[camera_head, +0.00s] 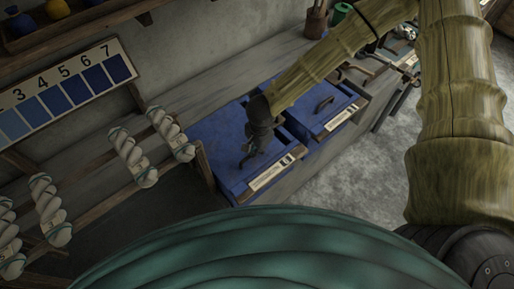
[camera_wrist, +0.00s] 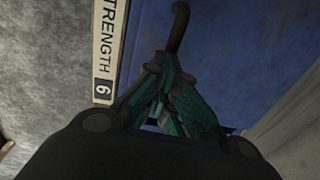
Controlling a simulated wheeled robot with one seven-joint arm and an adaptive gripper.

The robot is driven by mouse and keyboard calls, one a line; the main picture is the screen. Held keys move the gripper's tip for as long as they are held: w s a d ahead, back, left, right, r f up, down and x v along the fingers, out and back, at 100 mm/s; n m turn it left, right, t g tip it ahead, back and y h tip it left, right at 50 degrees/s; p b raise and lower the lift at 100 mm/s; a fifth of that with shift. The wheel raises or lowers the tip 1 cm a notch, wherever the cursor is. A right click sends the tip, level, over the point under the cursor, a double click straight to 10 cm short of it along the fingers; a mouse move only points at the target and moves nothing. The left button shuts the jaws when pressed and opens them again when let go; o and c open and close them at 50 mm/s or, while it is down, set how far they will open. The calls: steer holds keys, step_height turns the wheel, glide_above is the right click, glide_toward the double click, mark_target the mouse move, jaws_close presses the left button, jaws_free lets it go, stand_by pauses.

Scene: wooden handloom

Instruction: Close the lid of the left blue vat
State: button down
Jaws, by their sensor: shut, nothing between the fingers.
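The left blue vat (camera_head: 225,180) stands below the wall chart with a white label (camera_head: 270,174) on its front edge. Its blue lid (camera_head: 212,140) appears to lie flat over the vat. My gripper (camera_head: 252,150) is over this lid, fingers pointing down, and hides part of it. In the wrist view my gripper (camera_wrist: 163,72) is shut and empty, its fingertips close to the lid's dark curved handle (camera_wrist: 179,25). I cannot tell whether they touch. The blue lid surface (camera_wrist: 250,55) fills the right of that view, beside a label (camera_wrist: 104,60) reading "TRENGTH 6".
A right blue vat (camera_head: 325,105) with a dark handle stands next to it. White twisted yarn skeins (camera_head: 130,157) hang on a wooden rack at left. A numbered blue colour chart (camera_head: 70,85) is on the wall. Grey floor (camera_head: 350,180) is open at right.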

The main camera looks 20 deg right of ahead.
step_height(320, 180, up, 14)
steer(key=s+d+p, duration=0.1)
steer(key=s+p, duration=0.1)
steer(key=shift+s+f, duration=0.15)
steer(key=shift+s, duration=0.1)
stand_by(0.7)
steer(key=shift+d, duration=0.1)
